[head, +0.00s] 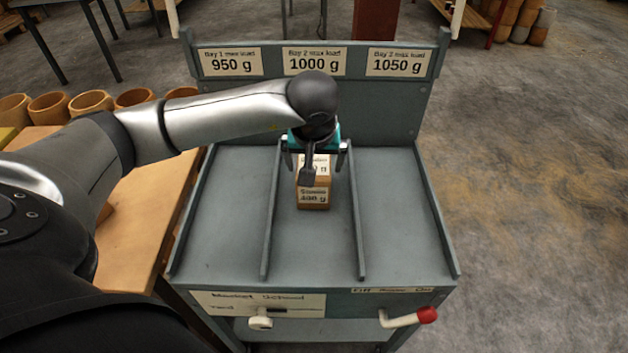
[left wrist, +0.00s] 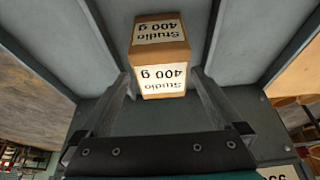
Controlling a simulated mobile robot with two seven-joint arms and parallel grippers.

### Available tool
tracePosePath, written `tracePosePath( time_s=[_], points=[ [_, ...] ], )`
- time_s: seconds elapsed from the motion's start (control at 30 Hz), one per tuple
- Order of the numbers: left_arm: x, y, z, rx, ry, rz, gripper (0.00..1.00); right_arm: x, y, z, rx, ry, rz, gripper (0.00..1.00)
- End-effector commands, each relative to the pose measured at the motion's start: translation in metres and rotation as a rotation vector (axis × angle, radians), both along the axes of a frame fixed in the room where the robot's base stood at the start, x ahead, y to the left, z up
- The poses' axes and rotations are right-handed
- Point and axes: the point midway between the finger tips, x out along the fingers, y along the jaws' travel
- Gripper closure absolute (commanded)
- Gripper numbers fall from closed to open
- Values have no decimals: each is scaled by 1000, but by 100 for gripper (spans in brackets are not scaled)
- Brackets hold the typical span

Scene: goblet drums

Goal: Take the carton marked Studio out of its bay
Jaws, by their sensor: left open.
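The carton marked Studio 400 g (head: 313,198) is a small brown box with white labels. It stands in the middle bay, below the "Bay 2 max load 1000 g" sign (head: 314,61), between two thin dividers. My left gripper (head: 315,164) is over the back of that bay, behind and partly above the carton. In the left wrist view the carton (left wrist: 161,50) shows between the tips of the open fingers, with a gap on each side. My arm and wrist hide part of the carton's top in the head view. My right gripper is not in view.
Bay 1 (head: 228,210) and bay 3 (head: 398,210) look empty. The dividers (head: 269,225) (head: 357,225) rise close beside the carton. A red-tipped lever (head: 427,315) and a white knob (head: 261,320) sit on the front.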

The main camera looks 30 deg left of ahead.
Motion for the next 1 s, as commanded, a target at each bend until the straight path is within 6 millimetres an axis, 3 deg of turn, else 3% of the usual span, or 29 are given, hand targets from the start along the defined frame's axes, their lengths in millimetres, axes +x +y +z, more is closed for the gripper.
tracePosePath(
  time_s=[0.5, 0.83, 1.0],
  points=[
    [15, 11, -44, -1, 0, 0, 0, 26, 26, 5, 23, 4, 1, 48],
    [16, 12, -46, -1, 0, 0, 0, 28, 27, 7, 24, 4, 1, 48],
    [16, 12, -46, -1, 0, 0, 18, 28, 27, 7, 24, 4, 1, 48]
  ],
)
